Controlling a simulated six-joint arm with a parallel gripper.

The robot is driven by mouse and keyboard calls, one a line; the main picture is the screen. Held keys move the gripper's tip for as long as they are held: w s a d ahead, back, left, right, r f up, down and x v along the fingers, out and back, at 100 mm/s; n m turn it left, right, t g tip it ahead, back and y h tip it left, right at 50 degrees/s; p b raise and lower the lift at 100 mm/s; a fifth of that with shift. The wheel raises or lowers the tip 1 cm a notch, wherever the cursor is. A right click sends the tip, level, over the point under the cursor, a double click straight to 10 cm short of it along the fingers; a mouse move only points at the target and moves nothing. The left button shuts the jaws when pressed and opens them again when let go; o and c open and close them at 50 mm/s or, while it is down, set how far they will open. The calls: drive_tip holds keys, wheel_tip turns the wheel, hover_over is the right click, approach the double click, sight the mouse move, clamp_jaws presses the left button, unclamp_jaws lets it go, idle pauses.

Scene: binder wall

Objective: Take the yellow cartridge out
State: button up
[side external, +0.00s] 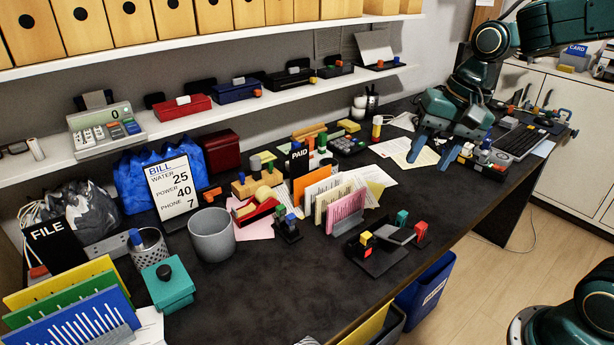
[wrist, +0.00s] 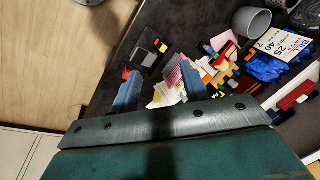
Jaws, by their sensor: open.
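My gripper (side external: 432,150) hangs above the far right part of the dark desk, jaws apart and nothing between them. In the wrist view its two blue-grey fingers (wrist: 159,72) point toward the desk. I cannot tell for sure which piece is the yellow cartridge. A small yellow piece (side external: 366,235) sits with red on a black holder (side external: 378,262) near the desk's front edge, well to the left of my gripper in the side view. The black holder also shows beyond the fingers in the wrist view (wrist: 146,55).
A pink and cream card rack (side external: 345,210), a grey cup (side external: 212,236) and a teal box (side external: 168,287) crowd the desk. A keyboard (side external: 519,142) lies at the far right. Loose papers (side external: 408,152) lie under my gripper. Bare desk shows at the front middle.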

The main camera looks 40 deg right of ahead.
drive_tip(key=w+d+f+m+g+y, duration=0.1)
drive_tip(key=w+d+f+m, duration=0.2)
drive_tip(key=w+f+m, duration=0.2)
drive_tip(key=w+d+f+m+g+y, duration=0.1)
drive_tip(key=w+d+f+m+y, duration=0.1)
drive_tip(key=w+d+f+m, duration=0.2)
drive_tip(key=w+f, duration=0.3)
drive_tip(key=f, duration=0.3)
drive_tip(key=shift+f+m+g, duration=0.3)
drive_tip(key=shift+f+m, duration=0.1)
hover_over(367, 234)
drive_tip(key=d, duration=0.2)
wheel_tip(367, 234, down, 8)
drive_tip(key=shift+s+d, duration=0.15)
drive_tip(key=shift+s, duration=0.05)
drive_tip(key=shift+x, duration=2.6)
drive_tip(key=shift+w, duration=0.15)
drive_tip(key=shift+c, duration=0.3)
